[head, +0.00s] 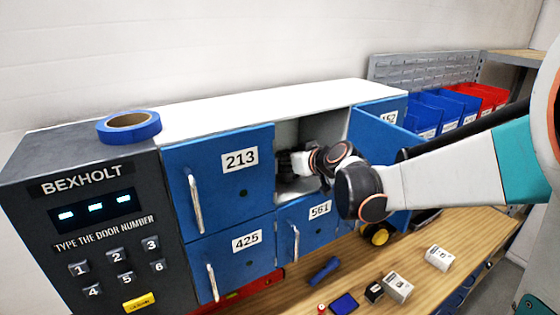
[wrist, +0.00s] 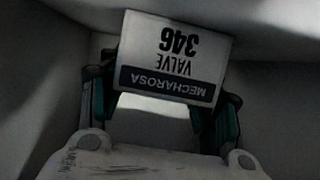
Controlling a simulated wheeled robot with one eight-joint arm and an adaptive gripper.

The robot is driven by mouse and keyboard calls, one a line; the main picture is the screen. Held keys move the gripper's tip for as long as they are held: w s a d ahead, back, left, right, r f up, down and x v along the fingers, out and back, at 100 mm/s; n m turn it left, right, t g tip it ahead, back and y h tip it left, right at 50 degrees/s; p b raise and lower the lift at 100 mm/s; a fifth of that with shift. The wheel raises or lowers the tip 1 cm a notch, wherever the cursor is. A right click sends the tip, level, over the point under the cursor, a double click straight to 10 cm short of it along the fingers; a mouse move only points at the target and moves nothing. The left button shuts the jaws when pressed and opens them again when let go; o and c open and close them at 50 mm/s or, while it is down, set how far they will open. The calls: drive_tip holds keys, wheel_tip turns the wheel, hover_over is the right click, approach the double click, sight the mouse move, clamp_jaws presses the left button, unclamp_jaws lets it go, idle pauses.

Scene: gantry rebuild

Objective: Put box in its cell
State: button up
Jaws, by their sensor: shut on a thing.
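My gripper (head: 289,163) reaches into the open upper cell (head: 290,130) of the blue locker. In the wrist view my gripper (wrist: 163,100) is shut on a white box (wrist: 178,62) with a dark band, printed "MECHAROSA VALVE 346" and upside down in the picture. The box is slightly tilted between the two fingers, with grey cell walls around it. I cannot tell whether it touches the cell floor. In the head view the box is hidden by the gripper and arm. The cell's door (head: 385,125) stands open to the right, its number partly hidden.
Closed doors 213 (head: 220,180), 425 (head: 235,255) and 561 (head: 308,225) surround the cell. A keypad panel (head: 95,225) is at left, blue tape (head: 129,126) on top. White boxes (head: 398,288) and small items lie on the wooden bench (head: 470,240). Blue bins (head: 440,108) stand behind.

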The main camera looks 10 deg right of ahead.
drive_tip(key=shift+s, duration=0.1)
drive_tip(key=shift+s+d+r, duration=0.15)
drive_tip(key=shift+s+d, duration=0.15)
drive_tip(key=shift+d, duration=0.05)
drive_tip(key=shift+w+a+f, duration=0.1)
drive_tip(key=shift+f, duration=0.1)
drive_tip(key=o, duration=1.2)
drive_tip(key=shift+w+a, duration=0.1)
drive_tip(key=shift+a, duration=0.05)
drive_tip(key=shift+o, duration=0.2)
drive_tip(key=shift+r, duration=0.1)
drive_tip(key=shift+r, duration=0.2)
